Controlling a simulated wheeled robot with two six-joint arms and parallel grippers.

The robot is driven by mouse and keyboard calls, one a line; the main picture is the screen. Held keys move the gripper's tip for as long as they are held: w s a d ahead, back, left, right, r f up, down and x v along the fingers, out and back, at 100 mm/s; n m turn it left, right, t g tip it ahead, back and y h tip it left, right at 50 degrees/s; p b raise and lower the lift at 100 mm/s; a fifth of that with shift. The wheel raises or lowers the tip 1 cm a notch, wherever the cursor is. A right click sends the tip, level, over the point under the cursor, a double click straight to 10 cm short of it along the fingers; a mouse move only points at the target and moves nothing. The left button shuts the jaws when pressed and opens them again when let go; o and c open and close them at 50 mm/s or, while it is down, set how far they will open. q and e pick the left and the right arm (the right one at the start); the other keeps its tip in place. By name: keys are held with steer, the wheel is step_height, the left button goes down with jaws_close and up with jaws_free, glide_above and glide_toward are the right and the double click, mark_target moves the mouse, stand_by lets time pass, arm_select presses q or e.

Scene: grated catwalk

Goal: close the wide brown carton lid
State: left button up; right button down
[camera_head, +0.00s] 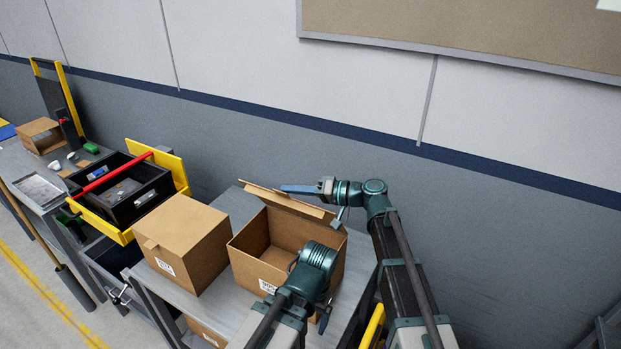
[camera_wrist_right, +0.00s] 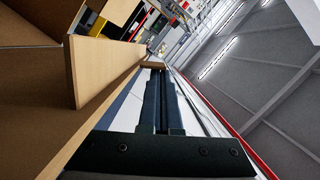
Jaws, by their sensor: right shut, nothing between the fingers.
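The brown carton (camera_head: 262,272) stands open on the grey table, right of a closed carton. Its lid (camera_head: 290,204) stands up along the back edge, tilted back, and the inside looks empty. My right gripper (camera_head: 298,189) is shut and empty at the back of the carton, beside the raised lid. In the right wrist view its two dark fingers (camera_wrist_right: 163,100) lie together along the outer side of brown cardboard (camera_wrist_right: 95,65); I cannot tell whether they touch it. My left arm covers the carton's front right; its gripper (camera_head: 325,317) is mostly hidden, its jaws unclear.
The closed carton (camera_head: 187,240) stands close on the left. The grey wall (camera_head: 480,210) rises behind the table.

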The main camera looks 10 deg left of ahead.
steer(key=s+a+f+n+t+h+b, duration=0.1)
steer(key=s+a+f+n+b, duration=0.3)
steer(key=s+f, duration=0.3)
arm_select(q)
step_height(320, 180, down, 15)
steer(key=b, duration=1)
arm_select(e)
steer(key=n+t+h, duration=0.1)
steer(key=n+t, duration=0.1)
steer(key=n, duration=0.2)
glide_above(270, 270)
steer(key=s+d, duration=0.1)
steer(key=s, duration=0.2)
step_height(270, 270, down, 10)
arm_select(q)
steer(key=shift+s+f+b, duration=0.1)
steer(key=shift+f+b, duration=1.1)
steer(key=shift+b, duration=0.15)
arm_select(e)
steer(key=shift+w+f, duration=0.1)
steer(key=shift+f, duration=1.35)
arm_select(q)
step_height(270, 270, up, 3)
steer(key=p, duration=0.2)
steer(key=shift+f+p, duration=0.15)
steer(key=shift+p, duration=0.2)
arm_select(e)
steer(key=v, duration=1.2)
steer(key=shift+r, duration=0.2)
steer(key=shift+w, duration=0.1)
